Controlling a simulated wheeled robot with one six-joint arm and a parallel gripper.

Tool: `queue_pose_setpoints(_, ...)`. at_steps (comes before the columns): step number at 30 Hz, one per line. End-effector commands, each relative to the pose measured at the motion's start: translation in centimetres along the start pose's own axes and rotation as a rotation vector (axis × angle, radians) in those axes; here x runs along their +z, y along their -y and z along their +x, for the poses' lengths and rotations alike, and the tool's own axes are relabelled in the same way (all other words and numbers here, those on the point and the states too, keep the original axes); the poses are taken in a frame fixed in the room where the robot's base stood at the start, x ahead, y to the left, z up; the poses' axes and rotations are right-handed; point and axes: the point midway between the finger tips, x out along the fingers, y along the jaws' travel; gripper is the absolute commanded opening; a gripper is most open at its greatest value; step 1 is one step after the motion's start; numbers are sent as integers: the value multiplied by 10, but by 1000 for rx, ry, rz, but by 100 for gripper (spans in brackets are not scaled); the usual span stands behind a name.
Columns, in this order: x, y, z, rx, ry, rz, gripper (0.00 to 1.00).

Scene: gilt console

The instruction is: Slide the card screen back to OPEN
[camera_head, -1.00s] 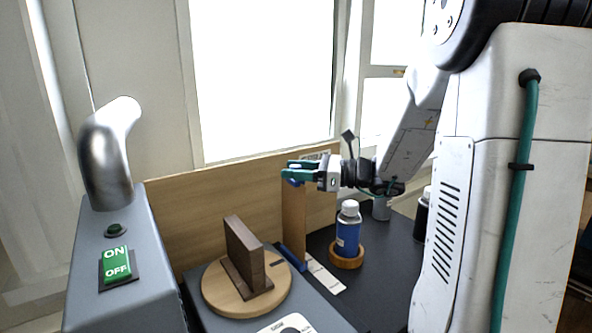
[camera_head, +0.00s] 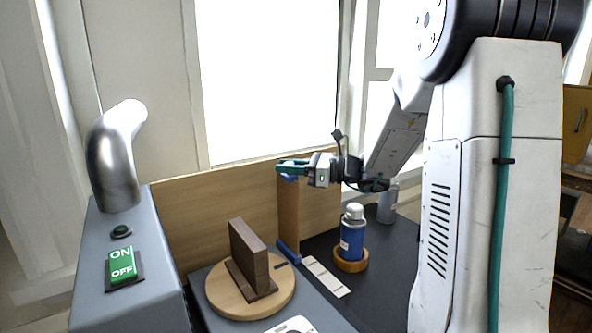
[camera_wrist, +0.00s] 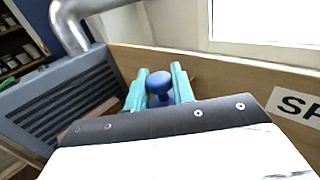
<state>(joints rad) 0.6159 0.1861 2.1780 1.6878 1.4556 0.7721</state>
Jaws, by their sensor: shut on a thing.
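The card screen (camera_head: 288,215) is an upright wooden panel with a blue foot (camera_head: 288,251), standing in front of the back board. My gripper (camera_head: 290,168) has teal fingers and is at the top of the screen. In the wrist view, my gripper (camera_wrist: 158,80) is shut on the screen's round blue knob (camera_wrist: 160,88), which sits between the two fingers. A pale label strip (camera_head: 326,277) lies on the dark surface right of the screen's foot. Its writing is too small to read.
A blue bottle (camera_head: 352,235) in a wooden ring (camera_head: 350,265) stands right of the screen. A round wooden base (camera_head: 225,303) with a dark wooden block (camera_head: 248,255) is at the left. A grey housing (camera_head: 125,290) with a green ON/OFF switch (camera_head: 122,266) is further left.

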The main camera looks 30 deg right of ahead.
Motion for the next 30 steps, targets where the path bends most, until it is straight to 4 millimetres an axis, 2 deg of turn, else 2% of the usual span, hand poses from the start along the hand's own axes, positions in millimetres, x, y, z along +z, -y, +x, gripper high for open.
queue_pose_setpoints(6, 2, 3, 1, -7, 1, -3, 0)
queue_pose_setpoints(7, 2, 3, 1, -7, 2, -3, 27)
queue_pose_setpoints(9, 2, 3, 1, -7, 1, -3, 45)
queue_pose_setpoints(20, 2, 2, -5, -7, 1, -2, 45)
queue_pose_setpoints(30, 1, 3, -59, -9, 0, -2, 45)
